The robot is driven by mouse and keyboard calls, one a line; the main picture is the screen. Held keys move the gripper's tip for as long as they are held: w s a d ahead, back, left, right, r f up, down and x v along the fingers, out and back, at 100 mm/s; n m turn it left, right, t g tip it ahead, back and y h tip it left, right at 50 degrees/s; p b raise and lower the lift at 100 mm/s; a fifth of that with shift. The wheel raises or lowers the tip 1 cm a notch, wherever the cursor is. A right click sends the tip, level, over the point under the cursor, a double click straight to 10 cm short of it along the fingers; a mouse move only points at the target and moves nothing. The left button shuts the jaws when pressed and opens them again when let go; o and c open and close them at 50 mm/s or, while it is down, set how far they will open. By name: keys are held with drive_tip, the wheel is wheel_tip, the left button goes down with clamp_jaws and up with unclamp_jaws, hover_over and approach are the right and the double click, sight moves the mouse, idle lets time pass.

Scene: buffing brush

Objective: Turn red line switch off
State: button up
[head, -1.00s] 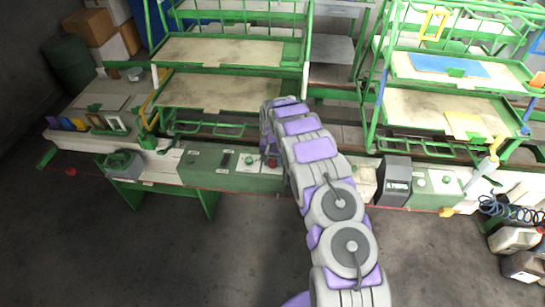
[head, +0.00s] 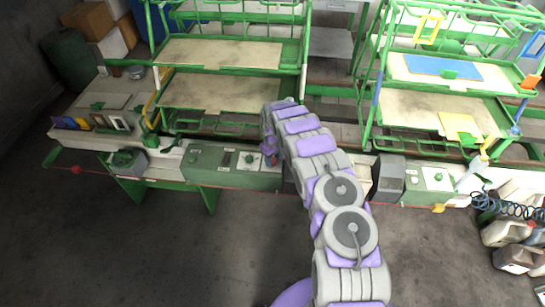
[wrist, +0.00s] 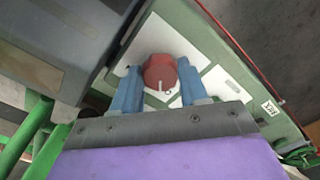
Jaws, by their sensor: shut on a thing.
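A round red switch knob (wrist: 160,72) sits on a white plate on a green control box. A short pale mark on its face points toward the bottom of the wrist view. My gripper (wrist: 158,82) has one blue finger on each side of the knob and is shut on it. In the head view my gripper (head: 270,153) is at the right end of the long green control box (head: 225,172), where the arm and fingers mostly hide the knob.
A thin red line (head: 100,179) runs along the bench front. A dark grey box (head: 390,172) and a second green panel (head: 428,180) stand right of my arm. Green racks with shelves (head: 225,92) rise behind. The floor in front is clear at left; canisters (head: 505,233) stand at right.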

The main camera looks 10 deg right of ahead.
sight(273, 160)
drive_tip(key=shift+w+r+n+p, duration=0.1)
drive_tip(key=shift+n+p, duration=0.2)
drive_tip(key=shift+n, duration=0.5)
drive_tip(key=o, duration=1.1)
drive_tip(key=shift+c, duration=0.2)
wheel_tip(273, 160, up, 17)
drive_tip(key=p, duration=0.1)
drive_tip(key=shift+r, duration=0.1)
